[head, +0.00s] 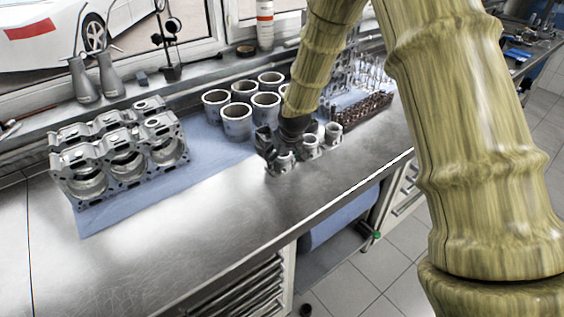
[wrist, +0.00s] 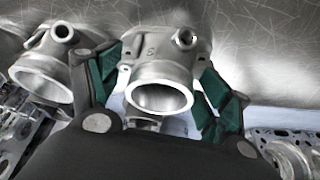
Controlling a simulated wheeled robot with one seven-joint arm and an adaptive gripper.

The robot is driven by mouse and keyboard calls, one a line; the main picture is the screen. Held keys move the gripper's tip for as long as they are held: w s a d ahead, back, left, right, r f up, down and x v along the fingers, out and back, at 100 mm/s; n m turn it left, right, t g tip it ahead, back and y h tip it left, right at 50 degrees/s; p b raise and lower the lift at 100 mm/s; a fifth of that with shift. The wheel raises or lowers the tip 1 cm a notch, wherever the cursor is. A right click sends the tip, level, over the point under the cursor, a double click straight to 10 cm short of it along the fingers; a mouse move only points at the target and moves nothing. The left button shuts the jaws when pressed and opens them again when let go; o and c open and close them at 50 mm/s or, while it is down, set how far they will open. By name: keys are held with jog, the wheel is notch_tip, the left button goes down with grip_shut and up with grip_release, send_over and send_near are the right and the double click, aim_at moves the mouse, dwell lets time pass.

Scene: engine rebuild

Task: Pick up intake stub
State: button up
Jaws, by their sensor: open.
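Several short silver metal intake stubs stand in a group on the bench, with round flanged openings. The nearest intake stub (head: 281,162) is under my gripper (head: 272,148) in the head view. In the wrist view this intake stub (wrist: 160,90) lies between the two green-padded fingers of my gripper (wrist: 160,97). The fingers are open, one on each side of it; whether they touch it I cannot tell. A second intake stub (wrist: 42,72) stands just left of the left finger. Another stub (head: 333,132) stands farther right in the head view. My arm hides part of the group.
An engine block (head: 120,155) sits on the blue mat (head: 205,150) at left. Several cylinder liners (head: 236,120) stand behind the stubs. A rack of brown parts (head: 362,110) lies to the right. The bare steel bench (head: 200,215) in front is clear.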

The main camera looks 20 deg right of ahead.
jog(key=c, duration=1.3)
